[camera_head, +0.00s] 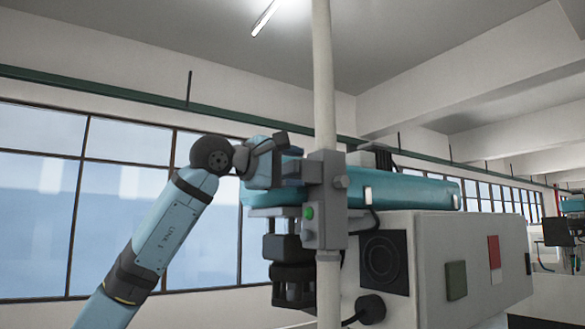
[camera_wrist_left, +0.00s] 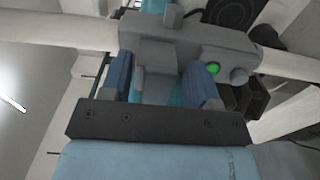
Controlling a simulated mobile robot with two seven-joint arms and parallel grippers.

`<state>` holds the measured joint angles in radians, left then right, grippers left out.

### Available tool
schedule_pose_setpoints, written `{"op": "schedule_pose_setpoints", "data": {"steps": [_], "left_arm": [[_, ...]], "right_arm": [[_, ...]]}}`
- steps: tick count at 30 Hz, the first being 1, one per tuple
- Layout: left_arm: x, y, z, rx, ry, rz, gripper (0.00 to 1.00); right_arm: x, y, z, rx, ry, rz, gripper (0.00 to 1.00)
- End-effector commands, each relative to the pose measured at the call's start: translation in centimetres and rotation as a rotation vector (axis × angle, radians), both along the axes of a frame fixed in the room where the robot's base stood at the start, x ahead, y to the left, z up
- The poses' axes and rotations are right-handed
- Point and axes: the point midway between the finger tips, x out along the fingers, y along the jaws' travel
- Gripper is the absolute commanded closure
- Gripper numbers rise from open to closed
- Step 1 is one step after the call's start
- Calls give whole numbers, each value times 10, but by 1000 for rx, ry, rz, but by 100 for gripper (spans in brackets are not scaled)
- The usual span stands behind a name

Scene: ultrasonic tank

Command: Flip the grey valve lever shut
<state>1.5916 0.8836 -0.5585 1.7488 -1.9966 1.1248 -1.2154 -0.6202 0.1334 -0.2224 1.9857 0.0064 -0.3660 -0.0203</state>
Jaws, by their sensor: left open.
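A grey control box (camera_head: 325,205) is fixed to an upright pale pole, with a green button (camera_head: 308,212) on its face. My left gripper (camera_head: 290,168) is at the upper left side of this box. In the left wrist view the gripper (camera_wrist_left: 160,92) is open, with its two blue fingers apart. A grey block (camera_wrist_left: 157,55), which looks like the lever, sticks out from the box between the fingers. I cannot tell whether the fingers touch it. My right gripper is not in view.
The pole (camera_head: 324,80) stands right in front of my gripper. Behind it are a long blue machine body (camera_head: 400,190) and a pale cabinet (camera_head: 470,255) with a red panel. A grey knob (camera_head: 340,181) juts from the box. Free air lies to the left, before the windows.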

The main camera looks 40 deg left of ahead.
Motion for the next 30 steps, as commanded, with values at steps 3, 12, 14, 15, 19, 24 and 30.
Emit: {"op": "schedule_pose_setpoints", "data": {"steps": [3,12,14,15,19,24,30], "left_arm": [[-1,1,0,0,0,0,45],[-43,19,-3,1,-4,3,45],[-57,24,-3,1,-4,3,45],[-66,28,-3,0,-5,3,45],[-92,39,-2,0,-3,3,45],[-116,49,-1,0,-1,2,45],[-128,53,0,0,-1,0,45]], "right_arm": [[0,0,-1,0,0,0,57],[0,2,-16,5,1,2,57],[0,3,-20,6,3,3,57],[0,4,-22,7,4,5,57],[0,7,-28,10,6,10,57],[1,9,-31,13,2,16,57],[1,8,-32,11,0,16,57]]}}
